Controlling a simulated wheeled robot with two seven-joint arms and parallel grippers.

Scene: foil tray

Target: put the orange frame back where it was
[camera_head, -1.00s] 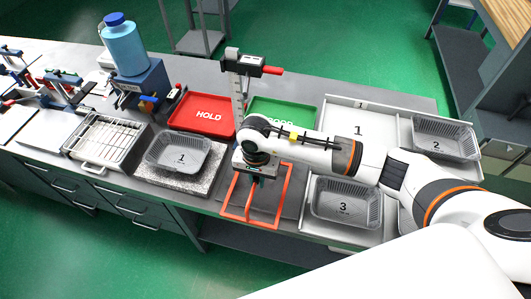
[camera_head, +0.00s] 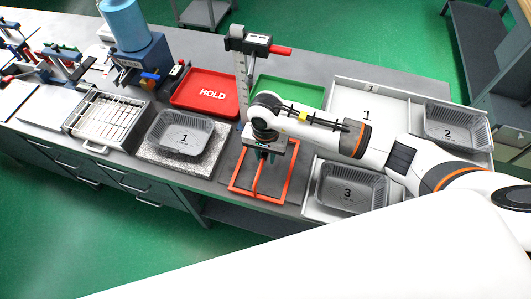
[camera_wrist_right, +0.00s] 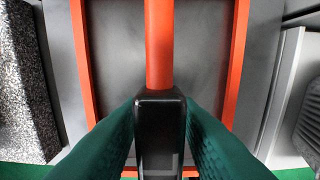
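The orange frame (camera_head: 235,187) is a flat rectangle with a central bar, low over or resting on a dark grey plate (camera_head: 230,160) at the middle of the bench; I cannot tell if it touches. In the right wrist view the frame (camera_wrist_right: 236,60) outlines a grey surface. My right gripper (camera_head: 262,150) is above the frame, pointing down. In the wrist view its green fingers (camera_wrist_right: 160,105) close on both sides of the frame's black grip (camera_wrist_right: 160,130). The grip is mostly hidden in the head view. My left gripper is out of view.
Left of the frame, foil tray 1 (camera_head: 183,118) sits on a speckled slab (camera_head: 150,155). Foil tray 3 (camera_head: 350,208) is close on the right, and foil tray 2 (camera_head: 455,118) farther right. A red HOLD tray (camera_head: 190,88), green tray (camera_head: 300,85) and post gauge (camera_head: 241,75) stand behind.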

